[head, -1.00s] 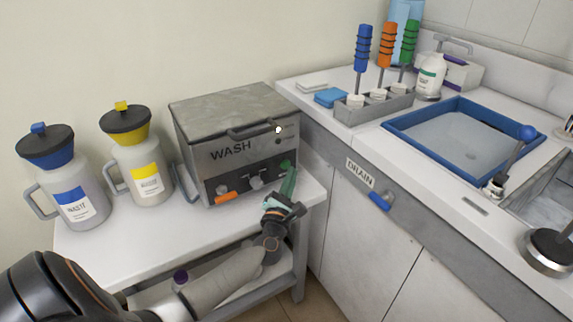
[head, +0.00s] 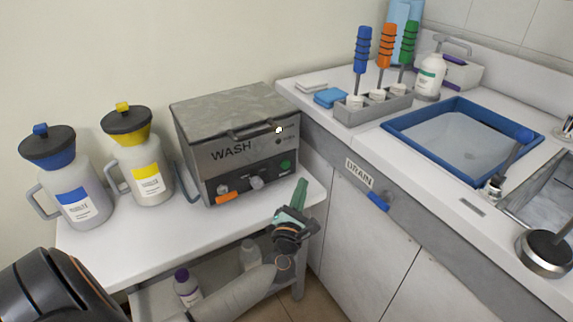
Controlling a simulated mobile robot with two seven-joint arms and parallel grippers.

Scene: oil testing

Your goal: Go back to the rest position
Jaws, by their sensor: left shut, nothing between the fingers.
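My left gripper (head: 300,194) is shut and empty. It points up and away, just over the front right edge of the white table, in front of the WASH machine (head: 236,142). A gap shows between its fingertips and the machine's green button (head: 286,165). The machine's lid is closed, and an orange switch (head: 227,198) and a grey knob (head: 256,183) sit on its front panel. My right gripper is outside the view.
A blue-topped waste jug (head: 78,205) and a yellow-topped one (head: 148,180) stand left of the machine. The DRAIN counter (head: 318,87) on the right holds a tool rack (head: 372,108), a blue-rimmed tray (head: 400,135) and a sink. Bottles stand on the lower shelf.

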